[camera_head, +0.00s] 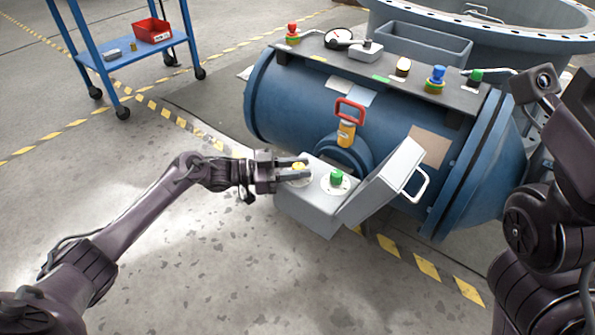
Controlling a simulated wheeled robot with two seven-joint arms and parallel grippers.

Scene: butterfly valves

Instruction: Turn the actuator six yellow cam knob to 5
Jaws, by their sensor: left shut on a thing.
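A grey actuator box (305,207) is fixed at the front of the blue valve body (300,110), its hinged lid (385,182) standing open to the right. On its top face sit a yellow knob (299,166) at the left and a green knob (337,177) at the right, each on a pale round dial. My left gripper (301,169) reaches in from the left and is shut on the yellow knob, its fingers on either side. The dial's numbers are too small to read. My right arm is folded at the right edge; the dark end part (537,84) shows no clear fingers.
A red-handled yellow part (347,124) rises behind the box. The valve's top plate (385,78) bears a gauge (339,37) and several coloured knobs. A blue cart (120,62) with a red bin (152,30) stands back left.

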